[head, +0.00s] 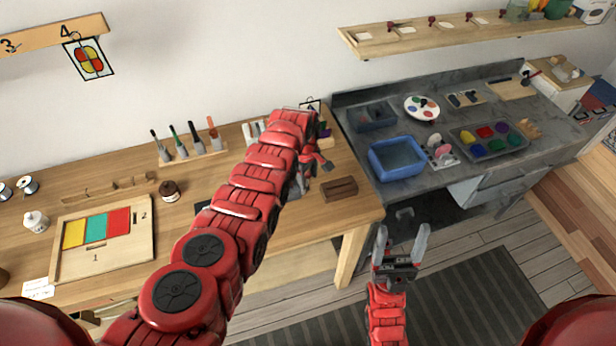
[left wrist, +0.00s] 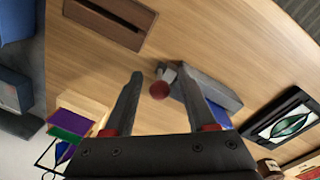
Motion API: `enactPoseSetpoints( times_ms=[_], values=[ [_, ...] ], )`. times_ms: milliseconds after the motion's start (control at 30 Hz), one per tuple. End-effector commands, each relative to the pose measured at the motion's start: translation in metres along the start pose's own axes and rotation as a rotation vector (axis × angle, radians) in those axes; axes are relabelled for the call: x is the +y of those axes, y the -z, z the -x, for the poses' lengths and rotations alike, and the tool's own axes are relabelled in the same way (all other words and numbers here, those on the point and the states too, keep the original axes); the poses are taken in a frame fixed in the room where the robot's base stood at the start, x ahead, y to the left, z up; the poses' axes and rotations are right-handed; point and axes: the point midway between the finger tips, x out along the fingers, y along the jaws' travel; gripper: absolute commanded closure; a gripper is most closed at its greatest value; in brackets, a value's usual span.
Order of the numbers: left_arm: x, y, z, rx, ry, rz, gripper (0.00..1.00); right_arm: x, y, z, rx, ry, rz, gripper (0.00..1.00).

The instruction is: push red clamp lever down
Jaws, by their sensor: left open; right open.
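The clamp (left wrist: 212,90) shows in the left wrist view as a grey body on the wooden bench, with a round red knob (left wrist: 159,90) on its lever. My left gripper (left wrist: 160,72) is open and empty, and the knob appears between its two fingers. I cannot tell whether either finger touches it. In the head view my left arm covers most of this spot, so the clamp and fingertips are hard to make out there. My right gripper (head: 403,230) is open and empty over the floor, in front of the gap by the grey counter.
A brown slotted block (head: 339,188) lies near the bench's front right corner; it also shows in the left wrist view (left wrist: 110,20). A dark tablet with a green leaf (left wrist: 285,124) lies by the clamp. A blue tray (head: 397,158) stands on the grey counter (head: 366,196).

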Motion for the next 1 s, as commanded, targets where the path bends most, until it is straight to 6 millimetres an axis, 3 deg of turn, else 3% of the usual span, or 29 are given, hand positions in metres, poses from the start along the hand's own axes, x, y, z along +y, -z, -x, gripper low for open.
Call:
enactPoseSetpoints(
  times_ms=[267,500,600,1000],
  values=[
    [0.0002,0.0001,-0.0003,0.0,-0.001,0.0,0.44,0.0,0.0,0.0,0.0,0.0,0.0,0.29],
    [0.0,0.0001,-0.0003,0.0,-0.001,0.0,0.87,0.0,0.0,0.0,0.0,0.0,0.0,0.29],
    [0.0,0.0001,-0.0003,0.0,0.0,0.0,1.0,0.0,0.0,0.0,0.0,0.0,0.0,0.29],
    [-0.0001,0.0003,-0.0003,0.0,0.0,0.0,1.0,0.0,0.0,-0.0001,0.0,0.0,0.0,0.29]
  ],
)
